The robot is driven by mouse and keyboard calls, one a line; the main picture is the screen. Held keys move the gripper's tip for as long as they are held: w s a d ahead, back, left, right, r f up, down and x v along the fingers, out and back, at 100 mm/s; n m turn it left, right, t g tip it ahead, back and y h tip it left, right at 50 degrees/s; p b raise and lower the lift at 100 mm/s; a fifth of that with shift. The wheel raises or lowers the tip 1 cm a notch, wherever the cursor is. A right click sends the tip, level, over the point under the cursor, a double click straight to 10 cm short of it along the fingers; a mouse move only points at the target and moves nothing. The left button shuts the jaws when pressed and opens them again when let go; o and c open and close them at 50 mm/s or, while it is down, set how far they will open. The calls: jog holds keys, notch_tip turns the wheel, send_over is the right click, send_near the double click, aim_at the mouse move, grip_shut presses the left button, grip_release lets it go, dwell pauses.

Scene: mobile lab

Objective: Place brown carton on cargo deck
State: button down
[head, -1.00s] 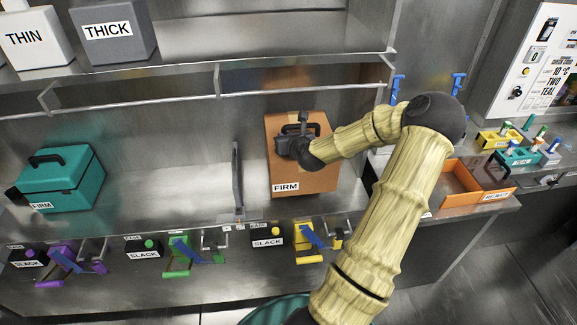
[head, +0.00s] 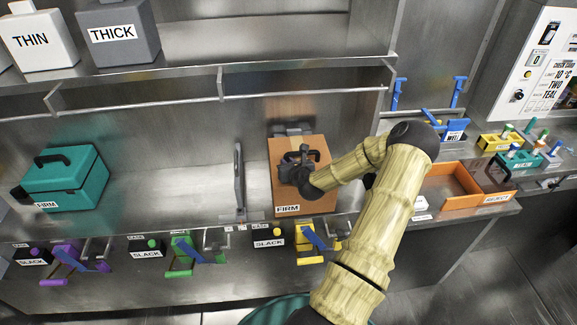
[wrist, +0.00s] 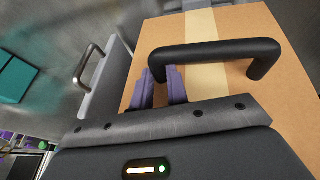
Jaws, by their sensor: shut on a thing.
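The brown carton (head: 318,180) has a black handle on top and a white FIRM label low on its front. It is upright in the right bay of the steel cargo deck (head: 170,185), right of a grey upright divider (head: 239,182). Whether its base touches the deck cannot be told. My gripper (head: 298,160) is at the carton's top, shut on its handle. In the wrist view, the purple fingers (wrist: 167,90) meet the black handle (wrist: 215,50) above the carton's taped top (wrist: 285,55). My gripper hides part of the top.
A teal case (head: 65,178) sits at the deck's left. Switches and coloured levers labelled SLACK (head: 268,242) line the front edge. A grey fixture (head: 293,128) is behind the carton. An orange tray (head: 450,188) stands right of my arm. A shelf with THIN and THICK blocks (head: 112,32) hangs above.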

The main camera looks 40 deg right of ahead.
jog(key=shift+f, duration=0.7)
jog(key=shift+f, duration=0.2)
jog(key=c, duration=1.4)
grip_release()
jog(key=shift+o, duration=0.2)
